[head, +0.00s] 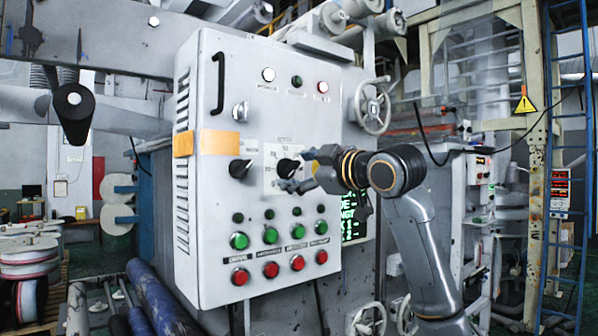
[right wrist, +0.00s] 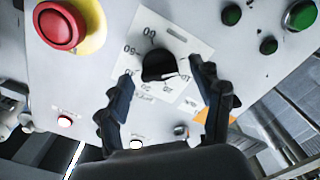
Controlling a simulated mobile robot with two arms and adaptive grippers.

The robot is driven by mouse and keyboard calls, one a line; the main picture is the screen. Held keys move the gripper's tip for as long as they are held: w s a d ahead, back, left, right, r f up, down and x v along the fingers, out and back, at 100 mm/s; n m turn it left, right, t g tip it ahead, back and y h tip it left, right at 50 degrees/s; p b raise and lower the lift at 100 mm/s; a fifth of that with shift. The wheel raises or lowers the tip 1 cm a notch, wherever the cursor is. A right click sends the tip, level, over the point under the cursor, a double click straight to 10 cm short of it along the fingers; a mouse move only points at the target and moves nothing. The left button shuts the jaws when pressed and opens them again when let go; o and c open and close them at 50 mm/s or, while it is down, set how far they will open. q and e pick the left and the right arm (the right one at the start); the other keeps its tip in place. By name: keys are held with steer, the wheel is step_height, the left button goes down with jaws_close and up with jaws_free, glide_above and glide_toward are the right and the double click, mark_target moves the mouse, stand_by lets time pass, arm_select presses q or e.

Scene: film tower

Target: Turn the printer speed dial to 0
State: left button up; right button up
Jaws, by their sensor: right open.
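The speed dial (head: 288,167) is a black knob on a white scale plate (head: 272,182) on the front of the grey control cabinet. In the right wrist view the dial (right wrist: 158,66) stands between the fingers of my right gripper (right wrist: 161,70), which are open on either side with gaps visible. Its plate (right wrist: 185,38) carries printed numbers; a white mark on the knob faces right, but the exact value is not clear. In the head view my right gripper (head: 290,180) reaches in from the right and partly covers the plate. My left gripper is not in view.
Another black knob (head: 240,168) sits left of the dial. Green buttons (head: 270,235) and red buttons (head: 271,269) lie below. A red button on yellow (right wrist: 60,25) is close by in the right wrist view. A handwheel (head: 372,106) is at the cabinet's right.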

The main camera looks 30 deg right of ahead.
steer(key=s+d, duration=0.1)
steer(key=s, duration=1)
steer(key=shift+s, duration=0.35)
